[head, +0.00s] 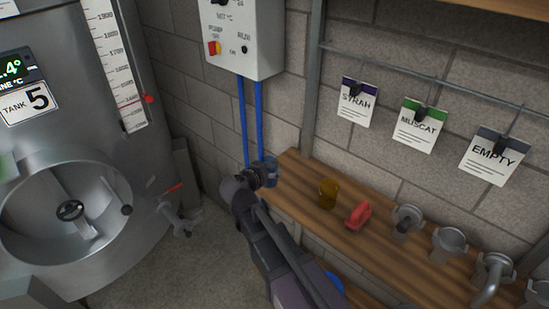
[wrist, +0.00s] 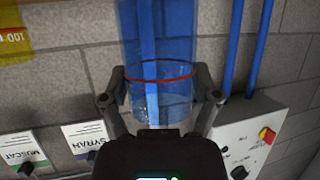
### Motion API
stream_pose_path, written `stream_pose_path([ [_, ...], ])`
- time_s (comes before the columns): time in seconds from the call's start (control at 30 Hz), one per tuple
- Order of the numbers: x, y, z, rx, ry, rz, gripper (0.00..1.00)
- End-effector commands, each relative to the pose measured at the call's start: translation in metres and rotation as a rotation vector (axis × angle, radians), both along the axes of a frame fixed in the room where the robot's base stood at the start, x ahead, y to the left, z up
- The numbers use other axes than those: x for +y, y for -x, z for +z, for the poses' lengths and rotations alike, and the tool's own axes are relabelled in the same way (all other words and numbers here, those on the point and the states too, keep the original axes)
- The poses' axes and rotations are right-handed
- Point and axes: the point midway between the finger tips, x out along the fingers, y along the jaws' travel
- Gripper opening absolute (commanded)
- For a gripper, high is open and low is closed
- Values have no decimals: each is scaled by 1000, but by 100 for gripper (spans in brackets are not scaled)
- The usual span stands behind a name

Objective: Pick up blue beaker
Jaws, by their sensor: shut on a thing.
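The blue beaker (head: 271,172) is at the left end of the wooden shelf in the head view. In the wrist view the see-through blue beaker (wrist: 160,45), with a red line around it, fills the space between the fingers. My gripper (head: 262,174) is shut on it; both fingertips press its sides in the wrist view (wrist: 160,98). I cannot tell whether its base touches the shelf.
An amber beaker (head: 328,193) stands right of it on the wooden shelf (head: 378,242), then a red object (head: 359,215) and several metal fittings (head: 449,242). A grey control box (head: 243,35) and blue pipes (head: 242,120) are close behind. A steel tank (head: 75,150) stands left.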

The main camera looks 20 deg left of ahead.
Motion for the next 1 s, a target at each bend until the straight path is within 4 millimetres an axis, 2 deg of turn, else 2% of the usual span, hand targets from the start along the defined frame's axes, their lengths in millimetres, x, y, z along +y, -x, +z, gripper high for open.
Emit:
stream_pose_path([
  [0.03,-4,13,2,0,0,2,32],
  [0.1,-5,25,3,0,1,3,32],
  [0.33,-8,51,5,-1,1,1,32],
  [0.53,-8,59,6,-1,1,-1,32],
  [1.0,-8,59,6,-1,1,-1,32],
])
